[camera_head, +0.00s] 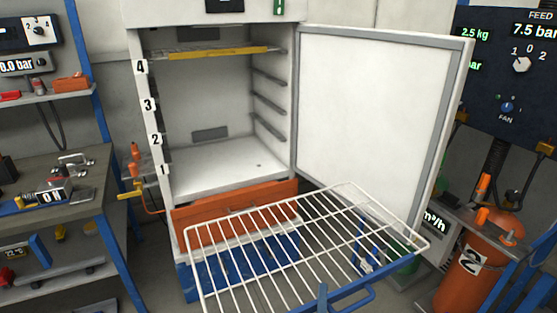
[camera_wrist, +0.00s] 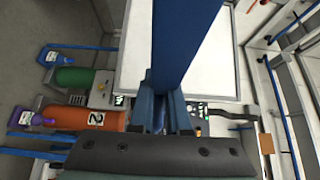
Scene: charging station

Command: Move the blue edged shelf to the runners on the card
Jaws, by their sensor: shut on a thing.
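The blue edged shelf is a white wire rack (camera_head: 300,245) with a blue front bar (camera_head: 350,290). It is in the air in front of the open cabinet (camera_head: 228,180), roughly level, its far end below the door's middle. In the wrist view the blue bar (camera_wrist: 185,40) runs up from my gripper (camera_wrist: 165,105), which is shut on it. The cabinet's left post carries labels 1 to 4 from bottom to top. Runners (camera_head: 268,102) show on the right inner wall. A yellow edged shelf (camera_head: 217,53) sits at level 4. Levels 1 to 3 look empty. I cannot make out a card.
The cabinet door (camera_head: 375,130) stands open to the right, close to the rack. An orange drawer front (camera_head: 235,203) is under the cabinet opening. A workbench (camera_head: 60,185) is at left. An orange tank (camera_head: 465,275) and a control panel (camera_head: 510,80) are at right.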

